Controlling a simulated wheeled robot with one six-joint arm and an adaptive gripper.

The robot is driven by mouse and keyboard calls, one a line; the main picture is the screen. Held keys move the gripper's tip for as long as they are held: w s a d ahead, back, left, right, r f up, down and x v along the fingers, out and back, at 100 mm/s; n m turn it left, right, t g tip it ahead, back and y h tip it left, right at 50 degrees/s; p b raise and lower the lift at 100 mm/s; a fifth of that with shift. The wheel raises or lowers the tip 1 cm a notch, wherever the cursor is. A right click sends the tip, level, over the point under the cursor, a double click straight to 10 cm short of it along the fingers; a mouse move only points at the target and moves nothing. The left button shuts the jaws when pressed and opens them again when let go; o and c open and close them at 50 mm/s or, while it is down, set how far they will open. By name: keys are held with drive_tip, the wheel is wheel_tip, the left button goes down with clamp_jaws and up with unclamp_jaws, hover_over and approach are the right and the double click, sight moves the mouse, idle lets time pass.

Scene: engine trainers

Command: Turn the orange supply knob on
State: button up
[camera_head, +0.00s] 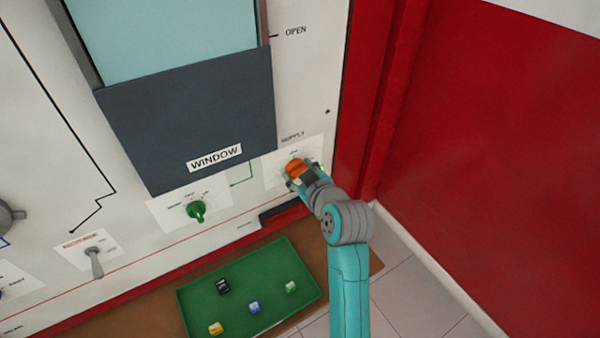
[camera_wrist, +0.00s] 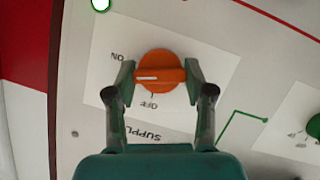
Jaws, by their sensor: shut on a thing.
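The orange supply knob (camera_head: 297,168) sits on a white SUPPLY plate low on the panel, at the panel's right side. In the wrist view the orange supply knob (camera_wrist: 160,70) is between the two fingers, and the plate appears upside down. My gripper (camera_head: 302,178) is shut on it, one finger on each side; it also shows in the wrist view (camera_wrist: 159,80). The knob's white mark points left and slightly down in the wrist view, between the OFF label (camera_wrist: 149,104) below and the ON label (camera_wrist: 117,57) at upper left.
A green knob (camera_head: 196,211) and a toggle switch (camera_head: 94,262) are left of the supply knob. The dark WINDOW cover (camera_head: 190,115) is above. A green tray (camera_head: 255,268) with several small blocks lies below. A red wall (camera_head: 490,140) stands right. A green lamp (camera_wrist: 101,4) is near the plate.

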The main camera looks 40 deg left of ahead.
drive_tip(key=shift+w+m+g+y, duration=0.1)
drive_tip(key=shift+m+g+y, duration=0.2)
drive_tip(key=shift+m+g, duration=0.85)
drive_tip(key=shift+m, duration=0.25)
drive_tip(key=o, duration=1.2)
drive_tip(key=shift+c, duration=0.2)
drive_tip(key=v, duration=1.2)
drive_tip(key=shift+f, duration=0.1)
